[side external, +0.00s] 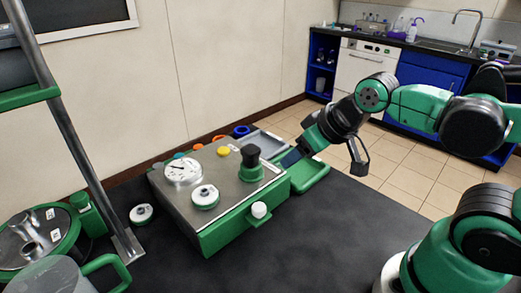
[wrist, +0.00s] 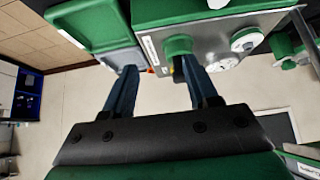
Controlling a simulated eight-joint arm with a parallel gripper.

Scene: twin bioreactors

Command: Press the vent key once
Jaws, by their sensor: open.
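The console (side external: 225,220) is a green box with a steel top on the dark bench. No readable label tells which control is the vent key. Its top carries a yellow button (side external: 223,151), a black knob on a green base (side external: 251,155), a dial gauge (side external: 183,171) and a round white-and-green fitting (side external: 205,196). A white round knob (side external: 259,210) sits on its front bracket. My gripper (side external: 291,158) is open, just right of the black knob. In the wrist view, my gripper (wrist: 158,68) has its fingers apart, the right one overlapping the console; contact cannot be told.
A green tray (side external: 308,175) lies right of the console, with a grey tray (side external: 262,144) behind. Coloured rings (side external: 241,131) stand along the back edge. Front bench is clear.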

